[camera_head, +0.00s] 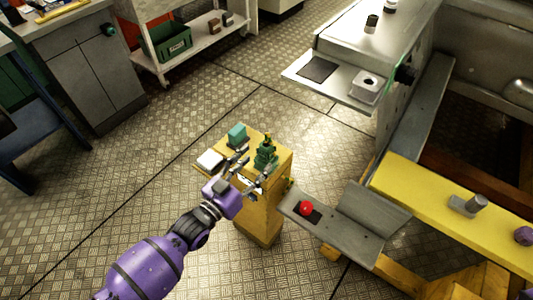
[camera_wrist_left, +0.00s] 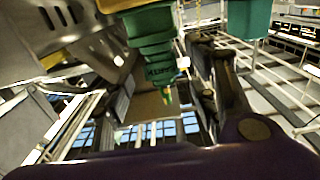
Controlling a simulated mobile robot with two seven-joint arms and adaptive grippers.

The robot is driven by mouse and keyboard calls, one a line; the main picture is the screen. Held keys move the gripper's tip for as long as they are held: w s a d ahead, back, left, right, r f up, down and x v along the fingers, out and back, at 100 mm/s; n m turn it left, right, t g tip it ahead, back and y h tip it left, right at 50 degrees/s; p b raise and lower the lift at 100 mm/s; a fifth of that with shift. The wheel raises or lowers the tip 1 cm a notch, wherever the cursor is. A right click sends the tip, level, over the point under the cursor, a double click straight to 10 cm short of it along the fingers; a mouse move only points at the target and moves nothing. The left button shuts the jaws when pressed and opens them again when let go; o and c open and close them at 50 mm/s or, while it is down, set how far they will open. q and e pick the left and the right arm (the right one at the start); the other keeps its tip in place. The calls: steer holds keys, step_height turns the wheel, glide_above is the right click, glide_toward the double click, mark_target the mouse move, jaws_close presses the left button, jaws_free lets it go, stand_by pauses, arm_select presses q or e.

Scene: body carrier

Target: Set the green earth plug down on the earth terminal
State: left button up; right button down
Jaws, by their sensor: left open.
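The green earth plug (camera_head: 265,155) is a stepped green piece standing upright on the right part of a yellow stand. In the left wrist view the plug (camera_wrist_left: 154,50) shows close up, with dark lettering on its side, between my two fingers. My left gripper (camera_head: 254,166) is open, its fingers spread just in front of the plug; I cannot tell whether they touch it. A grey block with a short round post (camera_head: 476,204) sits on a yellow beam at the right; I cannot tell whether it is the earth terminal.
The yellow stand (camera_head: 262,215) also holds a teal block (camera_head: 237,134) and a white piece (camera_head: 210,159). A grey angled plate with a red knob (camera_head: 306,208) lies close to its right. A grey cabinet with a shelf (camera_head: 318,69) stands behind. The yellow beam (camera_head: 420,186) has free room.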

mark_target(263, 153)
arm_select(q)
steer(key=x, duration=0.5)
steer(key=shift+w+d+r+p, duration=0.25)
steer(key=shift+d+r+p, duration=0.05)
steer(key=shift+r+p, duration=0.1)
steer(key=shift+w+d+f, duration=0.1)
steer(key=shift+w+d, duration=0.05)
steer(key=shift+w, duration=0.1)
steer(key=shift+s, duration=0.1)
steer(key=shift+c, duration=0.5)
steer(key=c, duration=1.2)
